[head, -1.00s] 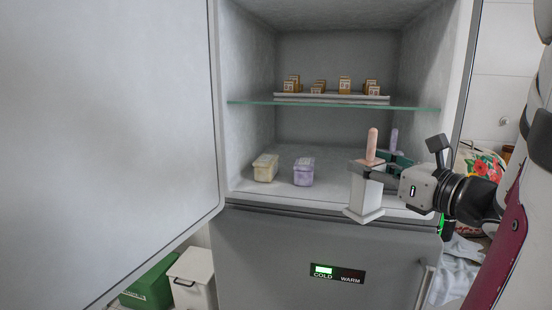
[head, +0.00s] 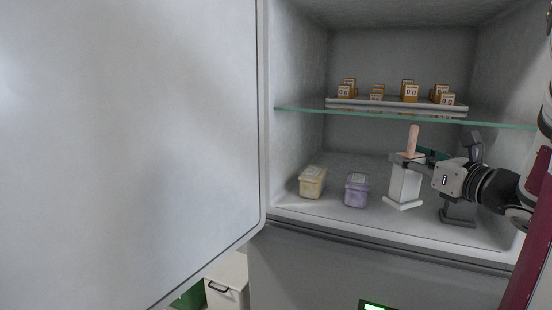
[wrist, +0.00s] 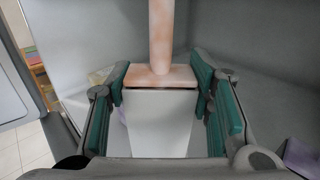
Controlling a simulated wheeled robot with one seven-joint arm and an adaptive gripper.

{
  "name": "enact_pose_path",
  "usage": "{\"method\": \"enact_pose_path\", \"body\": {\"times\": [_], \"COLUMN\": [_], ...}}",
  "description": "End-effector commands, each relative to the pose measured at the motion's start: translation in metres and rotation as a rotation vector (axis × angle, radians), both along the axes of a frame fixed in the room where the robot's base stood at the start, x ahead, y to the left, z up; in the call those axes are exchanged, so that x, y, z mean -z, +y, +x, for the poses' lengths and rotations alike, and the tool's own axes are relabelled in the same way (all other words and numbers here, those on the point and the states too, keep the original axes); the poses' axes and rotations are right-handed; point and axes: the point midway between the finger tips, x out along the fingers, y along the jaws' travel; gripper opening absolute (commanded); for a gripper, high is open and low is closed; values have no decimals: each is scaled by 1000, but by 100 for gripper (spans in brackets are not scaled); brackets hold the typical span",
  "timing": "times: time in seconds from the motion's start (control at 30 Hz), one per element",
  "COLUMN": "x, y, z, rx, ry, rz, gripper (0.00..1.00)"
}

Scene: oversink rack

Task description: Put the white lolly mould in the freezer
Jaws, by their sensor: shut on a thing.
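The white lolly mould (head: 404,183) has a white tapered body, a wider base and a pinkish top with an upright stick. It stands upright inside the open freezer compartment, low over its floor (head: 285,207), to the right of the tubs. I cannot tell whether its base touches the floor. My gripper (head: 413,162) comes from the right and is shut on the mould near its top. In the wrist view the mould (wrist: 160,122) sits between the teal finger pads.
A cream tub (head: 313,183) and a purple tub (head: 356,190) stand on the freezer floor at left. A dark grey object (head: 458,212) stands close right, partly behind my arm. A glass shelf (head: 300,110) above holds a tray of small boxes. The open door (head: 130,130) fills the left.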

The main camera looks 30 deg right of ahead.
Motion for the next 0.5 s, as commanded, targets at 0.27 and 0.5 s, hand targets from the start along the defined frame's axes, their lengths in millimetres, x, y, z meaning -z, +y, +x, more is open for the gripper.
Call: {"method": "enact_pose_path", "body": {"times": [0.27,0.5], "x": [4,5], "y": [-25,-33], "z": [41,53], "rx": [-2,-2], "ry": [-1,-1], "rz": [-1,-1], "gripper": [0,0]}}
